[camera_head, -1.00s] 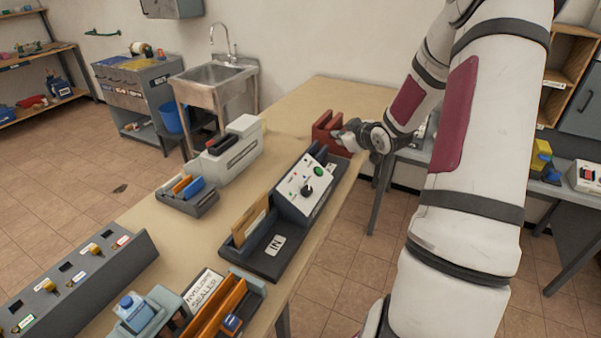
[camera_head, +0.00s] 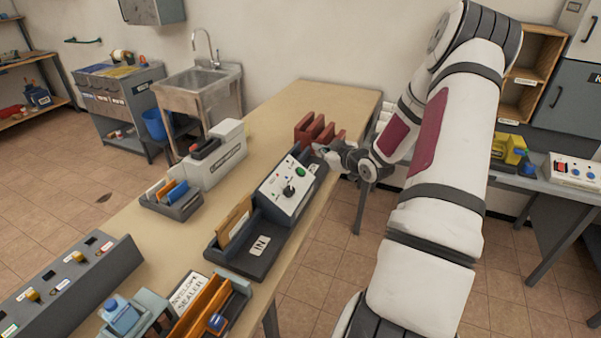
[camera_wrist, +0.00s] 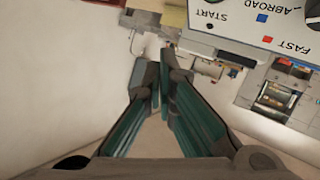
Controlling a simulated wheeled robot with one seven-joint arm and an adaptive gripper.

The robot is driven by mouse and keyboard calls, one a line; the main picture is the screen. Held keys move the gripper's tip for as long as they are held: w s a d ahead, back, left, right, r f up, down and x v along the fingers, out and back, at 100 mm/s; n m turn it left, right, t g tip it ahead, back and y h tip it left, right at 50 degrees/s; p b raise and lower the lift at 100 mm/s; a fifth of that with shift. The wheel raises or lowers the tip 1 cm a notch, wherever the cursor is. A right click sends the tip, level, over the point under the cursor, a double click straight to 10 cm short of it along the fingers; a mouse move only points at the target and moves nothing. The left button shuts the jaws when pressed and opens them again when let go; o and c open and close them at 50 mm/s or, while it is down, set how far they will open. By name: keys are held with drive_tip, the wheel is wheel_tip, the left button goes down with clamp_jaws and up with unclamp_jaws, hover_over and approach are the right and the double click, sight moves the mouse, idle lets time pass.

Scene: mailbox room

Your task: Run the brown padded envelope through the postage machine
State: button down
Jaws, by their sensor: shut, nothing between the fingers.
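The brown padded envelope (camera_head: 235,220) stands upright on the dark IN end of the postage machine (camera_head: 285,187), close to its housing. The machine's sloped white panel has a green button and a black knob. My gripper (camera_head: 320,149) is at the machine's far end, in front of the red rack. It is shut and empty; its fingertips (camera_wrist: 159,75) meet in the wrist view. There the machine's panel (camera_wrist: 270,22), lettered START, ABROAD and FAST, appears upside down at upper right. I cannot tell whether the fingers touch anything.
A red slotted rack (camera_head: 315,128) stands beyond the machine. A white machine (camera_head: 222,160) and a small file tray (camera_head: 172,199) are to the left. The far table (camera_head: 330,97) is clear.

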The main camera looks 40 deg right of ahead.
sight(301, 172)
drive_tip(key=w+f+b, duration=0.1)
drive_tip(key=f, duration=0.1)
drive_tip(key=w+a+f+b, duration=0.1)
drive_tip(key=f+b, duration=0.1)
drive_tip(key=w+f+b, duration=0.2)
drive_tip(key=shift+a+f, duration=0.1)
drive_tip(key=shift+a, duration=0.2)
drive_tip(key=shift+w+a+f+b, duration=0.1)
drive_tip(key=shift+w+f+b, duration=0.1)
drive_tip(key=shift+f+b, duration=0.15)
drive_tip(key=shift+w+f, duration=0.1)
drive_tip(key=shift+f, duration=0.05)
idle(0.9)
drive_tip(key=shift+w+a+f, duration=0.1)
drive_tip(key=shift+w+f, duration=0.05)
drive_tip(key=shift+f, duration=0.1)
